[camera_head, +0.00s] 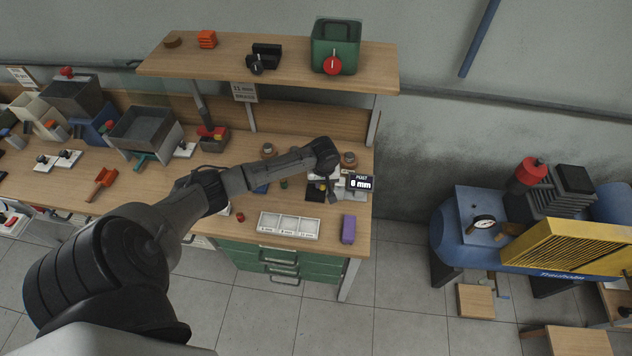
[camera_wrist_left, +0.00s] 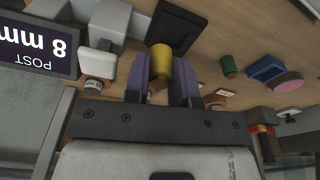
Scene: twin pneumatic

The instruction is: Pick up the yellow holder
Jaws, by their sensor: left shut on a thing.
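The yellow holder (camera_wrist_left: 160,60) is a small yellow cylinder in the left wrist view. It sits between the two greyish-purple fingers of my left gripper (camera_wrist_left: 162,72), which is shut on it. In the head view my left gripper (camera_head: 322,188) is over the right end of the workbench, beside the "POST 8 mm" display. My right gripper is in neither view.
The display (camera_head: 360,183) stands close to the gripper, with a black plate (camera_wrist_left: 174,32) near it. A white divided tray (camera_head: 288,226) and a purple block (camera_head: 348,230) lie at the bench front. A shelf (camera_head: 280,62) runs above. A blue compressor (camera_head: 470,215) stands at right.

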